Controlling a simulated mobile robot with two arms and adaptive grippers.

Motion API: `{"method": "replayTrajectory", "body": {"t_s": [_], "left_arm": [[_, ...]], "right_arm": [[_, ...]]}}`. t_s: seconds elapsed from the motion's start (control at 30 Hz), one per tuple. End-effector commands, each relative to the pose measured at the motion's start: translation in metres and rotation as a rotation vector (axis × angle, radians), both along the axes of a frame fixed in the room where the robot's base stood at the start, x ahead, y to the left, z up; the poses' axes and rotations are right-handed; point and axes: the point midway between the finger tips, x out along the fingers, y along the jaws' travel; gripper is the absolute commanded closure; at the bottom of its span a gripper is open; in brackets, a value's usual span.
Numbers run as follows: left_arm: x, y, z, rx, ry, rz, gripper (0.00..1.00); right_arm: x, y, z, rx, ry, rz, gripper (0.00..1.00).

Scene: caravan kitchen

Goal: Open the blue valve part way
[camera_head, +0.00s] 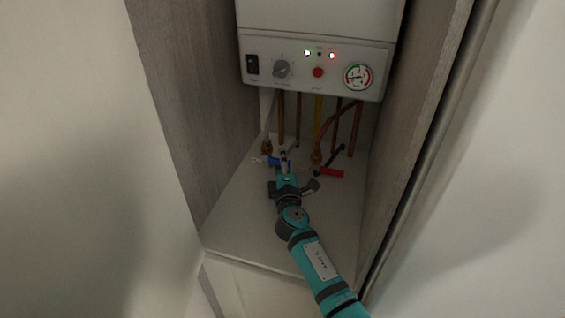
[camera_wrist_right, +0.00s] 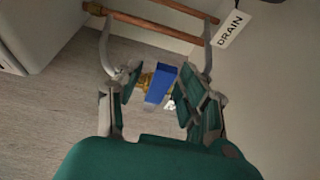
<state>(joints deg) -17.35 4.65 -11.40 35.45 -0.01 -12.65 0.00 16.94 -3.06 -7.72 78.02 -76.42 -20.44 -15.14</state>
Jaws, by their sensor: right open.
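The blue valve (camera_head: 273,161) is low in the cabinet, at the pipes under the boiler. In the right wrist view its blue handle (camera_wrist_right: 160,83) sits on a brass fitting (camera_wrist_right: 145,79). My right gripper (camera_head: 286,168) reaches in at the valve. In the right wrist view its fingers (camera_wrist_right: 161,86) are open, one on each side of the blue handle. A gap shows between the handle and the right finger; I cannot tell whether the left finger touches the brass. My left gripper is not in view.
A red valve handle (camera_head: 331,172) is close on the right of my gripper. Copper pipes (camera_head: 298,118) and a yellow pipe (camera_head: 318,120) come down from the white boiler (camera_head: 315,60). A DRAIN tag (camera_wrist_right: 232,28) hangs near my right finger. Cabinet walls (camera_head: 190,95) stand close on both sides.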

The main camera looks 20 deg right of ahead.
Motion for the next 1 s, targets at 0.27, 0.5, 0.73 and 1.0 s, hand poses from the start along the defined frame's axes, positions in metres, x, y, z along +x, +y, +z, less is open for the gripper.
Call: {"method": "replayTrajectory", "body": {"t_s": [0.27, 0.5, 0.73, 1.0], "left_arm": [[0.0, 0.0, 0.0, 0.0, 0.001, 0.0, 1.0], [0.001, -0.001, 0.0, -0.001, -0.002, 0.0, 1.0], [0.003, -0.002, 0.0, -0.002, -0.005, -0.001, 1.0], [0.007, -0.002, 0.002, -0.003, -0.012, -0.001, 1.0]], "right_arm": [[0.0, 0.0, 0.0, 0.0, 0.0, 0.0, 0.9], [0.0, 0.0, 0.0, 0.0, 0.0, 0.0, 1.0], [0.0, 0.0, 0.0, 0.0, 0.0, 0.0, 1.0], [0.011, 0.0, 0.003, -0.022, 0.015, 0.001, 1.0]]}}
